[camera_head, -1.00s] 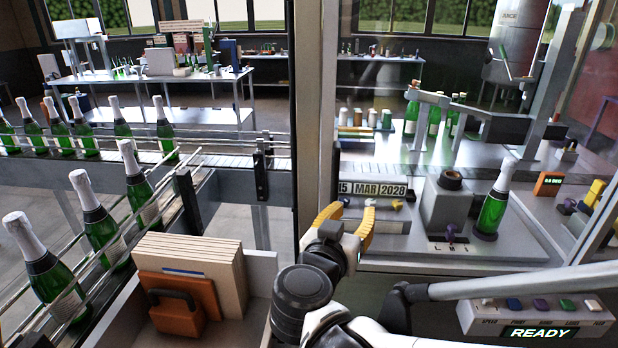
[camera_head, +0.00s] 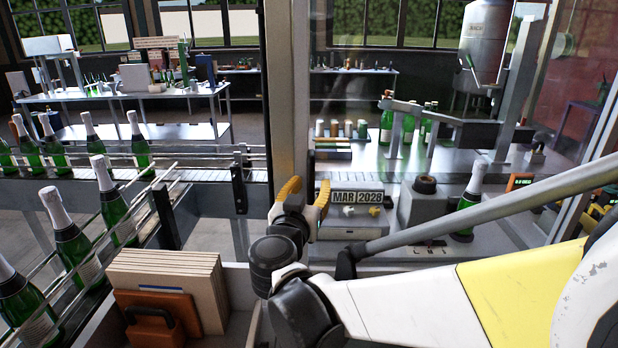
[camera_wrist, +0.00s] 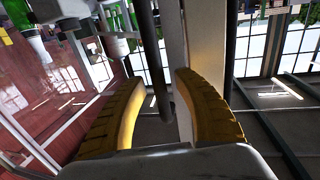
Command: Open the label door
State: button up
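The label door appears to be the large clear pane (camera_head: 345,100) of the station on the right in the head view, beside a pale upright post (camera_head: 287,90). A dark vertical bar, seemingly its handle, shows at the pane's left edge (camera_head: 310,150) and in the wrist view (camera_wrist: 150,60). My gripper (camera_head: 311,180) has yellow fingers and stands upright at this edge. In the wrist view the fingers (camera_wrist: 155,85) are apart, with the bar running between them. I see no firm contact on both sides. The pane looks closed.
Behind the pane are a date block reading MAR 2028 (camera_head: 357,196), a grey block (camera_head: 420,205) and a green bottle (camera_head: 470,200). A bottle conveyor (camera_head: 215,175) runs at left. A bin with boards (camera_head: 170,280) stands at front left.

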grip_shut()
jog(key=s+d, duration=0.2)
jog(key=d, duration=6.2)
jog(key=shift+b, duration=0.45)
jog(key=shift+s, duration=0.1)
grip_release()
jog(key=v, duration=1.2)
jog(key=shift+r, duration=0.1)
